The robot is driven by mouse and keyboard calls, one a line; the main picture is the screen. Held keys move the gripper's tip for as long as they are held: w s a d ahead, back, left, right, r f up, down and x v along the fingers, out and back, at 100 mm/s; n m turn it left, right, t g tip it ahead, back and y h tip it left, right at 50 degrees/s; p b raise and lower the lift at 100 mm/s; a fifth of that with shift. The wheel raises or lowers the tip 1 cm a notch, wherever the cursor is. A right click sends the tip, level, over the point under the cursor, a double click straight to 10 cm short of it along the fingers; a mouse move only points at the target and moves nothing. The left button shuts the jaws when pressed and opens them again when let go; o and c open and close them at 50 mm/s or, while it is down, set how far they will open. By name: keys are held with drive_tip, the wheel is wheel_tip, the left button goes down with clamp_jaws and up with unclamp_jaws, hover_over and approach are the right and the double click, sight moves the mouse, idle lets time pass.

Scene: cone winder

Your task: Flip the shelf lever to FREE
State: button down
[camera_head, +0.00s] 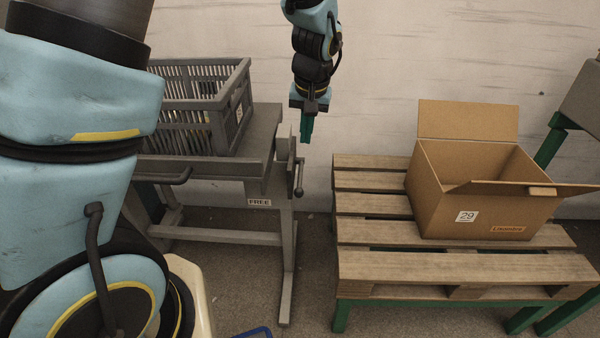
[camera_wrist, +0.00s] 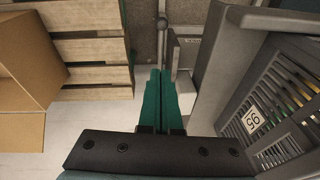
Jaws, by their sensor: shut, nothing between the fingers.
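The shelf lever (camera_head: 299,177) is a dark rod with a round knob at its lower end, at the right end of the grey shelf (camera_head: 262,140). A white FREE label (camera_head: 259,202) is on the frame, left of and below the lever. The fingers (camera_wrist: 160,74) are together and empty. I cannot tell whether they touch the lever.
A grey slatted crate (camera_head: 243,108) sits on the shelf, close to my gripper's left. A wooden pallet (camera_head: 400,262) on green legs stands to the right, bearing an open cardboard box (camera_head: 440,205). Floor shows between shelf and pallet. A pale wall is behind.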

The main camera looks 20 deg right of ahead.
hover_over(300, 186)
drive_tip(key=d, duration=0.1)
drive_tip(key=s+x, duration=0.2)
drive_tip(key=x, duration=0.7)
drive_tip(key=f, duration=0.1)
drive_tip(key=a+f, duration=0.1)
drive_tip(key=f, duration=0.1)
drive_tip(key=shift+s+f, duration=0.2)
drive_tip(key=shift+s+a+f, duration=0.2)
drive_tip(key=shift+f, duration=0.25)
